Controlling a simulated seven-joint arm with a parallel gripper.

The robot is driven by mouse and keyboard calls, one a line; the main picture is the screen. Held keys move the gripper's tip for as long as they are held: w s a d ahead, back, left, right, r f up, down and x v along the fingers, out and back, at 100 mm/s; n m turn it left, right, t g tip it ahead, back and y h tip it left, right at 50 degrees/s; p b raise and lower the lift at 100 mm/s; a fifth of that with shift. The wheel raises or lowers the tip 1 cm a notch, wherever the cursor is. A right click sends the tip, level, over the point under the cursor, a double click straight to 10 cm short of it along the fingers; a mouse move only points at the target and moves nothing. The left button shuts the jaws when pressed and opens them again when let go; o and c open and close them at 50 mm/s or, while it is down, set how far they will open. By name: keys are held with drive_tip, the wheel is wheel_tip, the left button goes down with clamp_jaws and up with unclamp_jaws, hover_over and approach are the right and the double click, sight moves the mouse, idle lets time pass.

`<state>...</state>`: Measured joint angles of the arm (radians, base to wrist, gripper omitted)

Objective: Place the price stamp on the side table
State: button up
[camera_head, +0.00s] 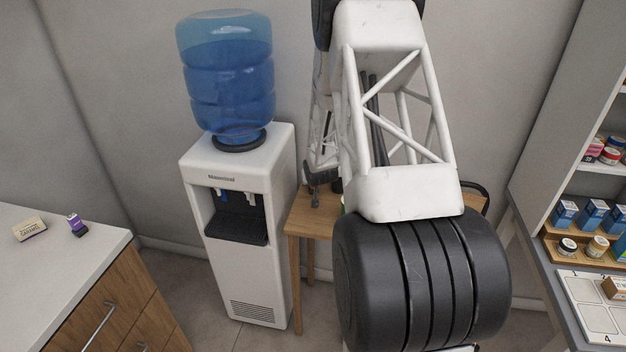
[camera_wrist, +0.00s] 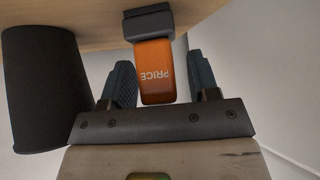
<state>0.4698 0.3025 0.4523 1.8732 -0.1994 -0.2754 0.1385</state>
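The price stamp (camera_wrist: 154,75) shows in the wrist view, with an orange handle lettered PRICE and a dark grey base. Its base is at the wooden top of the side table (camera_wrist: 85,22), and it appears to stand there. My gripper (camera_wrist: 158,68) is open, with one finger on each side of the orange handle. A gap shows at the right finger; the left finger is very close to the handle, and I cannot tell if it touches. In the head view the side table (camera_head: 300,222) is mostly hidden by my arm, and the stamp cannot be made out.
A dark cylindrical container (camera_wrist: 40,85) is left of my gripper in the wrist view. A water cooler (camera_head: 240,200) stands left of the side table. A white counter (camera_head: 60,270) with two small items is at far left. A stocked shelf unit (camera_head: 545,150) is at right.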

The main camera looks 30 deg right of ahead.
drive_tip(key=shift+r, duration=0.25)
drive_tip(key=shift+s+a+r, duration=0.2)
drive_tip(key=shift+s+r, duration=0.25)
drive_tip(key=v, duration=1)
drive_tip(key=shift+s+r, duration=0.15)
drive_tip(key=shift+s, duration=0.1)
idle(0.5)
